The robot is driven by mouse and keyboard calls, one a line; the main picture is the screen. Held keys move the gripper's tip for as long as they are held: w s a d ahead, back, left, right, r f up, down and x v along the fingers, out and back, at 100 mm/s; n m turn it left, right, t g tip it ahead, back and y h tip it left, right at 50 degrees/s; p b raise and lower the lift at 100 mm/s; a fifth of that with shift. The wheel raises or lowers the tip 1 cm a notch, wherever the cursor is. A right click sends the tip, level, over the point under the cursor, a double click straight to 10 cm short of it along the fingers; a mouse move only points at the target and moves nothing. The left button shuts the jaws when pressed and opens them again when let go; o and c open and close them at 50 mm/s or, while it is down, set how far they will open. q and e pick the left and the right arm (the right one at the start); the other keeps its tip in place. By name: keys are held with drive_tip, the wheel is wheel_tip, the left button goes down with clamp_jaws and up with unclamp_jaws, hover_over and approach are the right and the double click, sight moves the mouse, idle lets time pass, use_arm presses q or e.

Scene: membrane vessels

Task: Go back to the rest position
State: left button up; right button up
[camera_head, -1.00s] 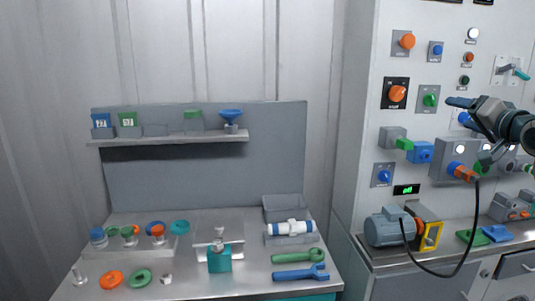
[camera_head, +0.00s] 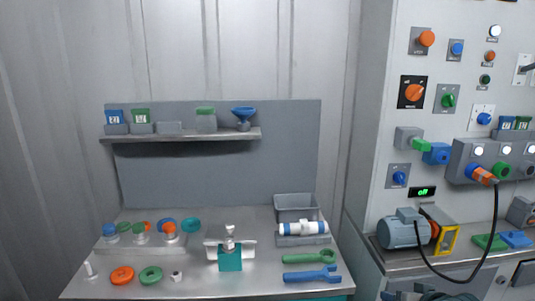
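My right gripper (camera_head: 430,295) seems to be the dark shape just showing at the bottom edge, in front of the cabinet under the motor. It is mostly cut off by the frame, so I cannot tell whether it is open or shut. Nothing is seen held in it. My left gripper is not in view. The wall panel with its knobs and the orange rotary switch (camera_head: 413,92) is clear of my arms. The small green display (camera_head: 423,192) reads "off".
At left, a steel bench (camera_head: 205,285) carries caps, rings, a teal fixture (camera_head: 230,258), a white-and-blue vessel (camera_head: 303,228), a green wrench (camera_head: 308,257) and a blue wrench (camera_head: 312,274). A shelf (camera_head: 185,135) hangs above. A motor (camera_head: 402,232) and black cable (camera_head: 461,279) stand at right.

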drive_tip(key=s+a+f+n+g+h, duration=0.15)
drive_tip(key=s+f, duration=0.35)
drive_tip(key=s, duration=0.5)
drive_tip(key=s+a+f+g, duration=0.3)
drive_tip(key=s+f, duration=0.2)
drive_tip(key=s, duration=0.5)
drive_tip(key=s+a+f+n+g, duration=0.15)
drive_tip(key=s+f, duration=0.35)
drive_tip(key=s, duration=0.5)
wheel_tip(320, 180, down, 29)
drive_tip(key=d+m+g, duration=0.1)
drive_tip(key=d+g, duration=0.1)
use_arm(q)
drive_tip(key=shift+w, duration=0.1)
use_arm(e)
drive_tip(key=s+d+f, duration=0.1)
drive_tip(key=s+f, duration=1.7)
drive_tip(key=f, duration=0.1)
drive_tip(key=shift+d+f+g, duration=0.35)
drive_tip(key=shift+d+g, duration=0.05)
